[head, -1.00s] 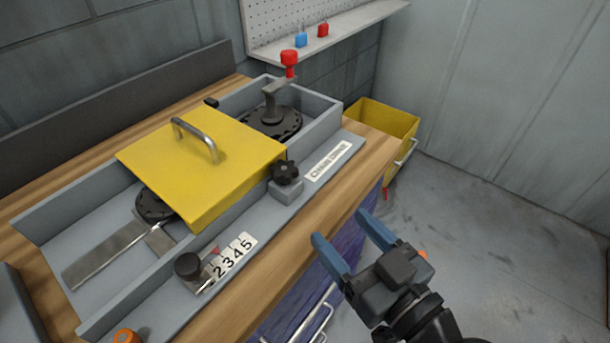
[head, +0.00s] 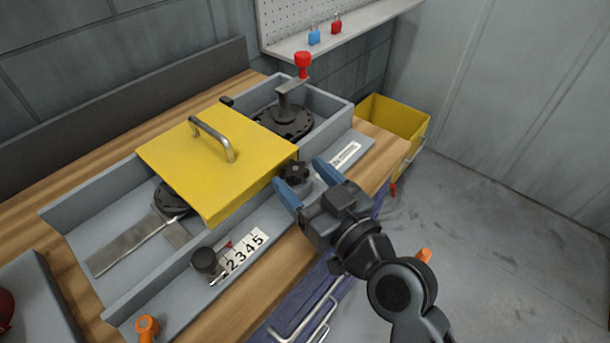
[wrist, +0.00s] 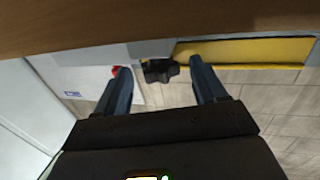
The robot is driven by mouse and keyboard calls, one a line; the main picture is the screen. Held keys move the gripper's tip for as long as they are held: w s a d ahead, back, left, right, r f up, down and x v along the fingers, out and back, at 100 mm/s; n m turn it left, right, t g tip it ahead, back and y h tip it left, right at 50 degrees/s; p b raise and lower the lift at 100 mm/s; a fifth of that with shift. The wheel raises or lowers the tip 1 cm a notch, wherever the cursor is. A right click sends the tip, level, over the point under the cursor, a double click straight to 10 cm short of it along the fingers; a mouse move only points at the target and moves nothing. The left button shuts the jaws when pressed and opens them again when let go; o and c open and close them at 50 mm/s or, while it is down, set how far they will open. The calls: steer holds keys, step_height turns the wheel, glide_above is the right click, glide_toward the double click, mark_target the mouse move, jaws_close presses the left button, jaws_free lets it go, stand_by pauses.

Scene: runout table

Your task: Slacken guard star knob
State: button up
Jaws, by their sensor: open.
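The black star knob (head: 295,171) sits on a small grey block at the front edge of the yellow guard (head: 215,160), on the grey machine frame. My gripper (head: 307,174) is open, with one blue finger on each side of the knob in the head view. In the wrist view the knob (wrist: 160,70) shows between the two fingertips (wrist: 158,80), a little ahead of them. I cannot tell whether either finger touches it. The guard lies flat with its metal handle (head: 212,138) on top.
A crank with a red knob (head: 303,64) stands behind the guard. A black knob (head: 205,262) sits by a number scale (head: 245,250) at the front, with an orange knob (head: 147,328) nearby. A yellow bin (head: 395,118) stands beyond the table. Floor at right is mostly clear.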

steer(key=c, duration=1.1)
steer(key=shift+o, duration=0.2)
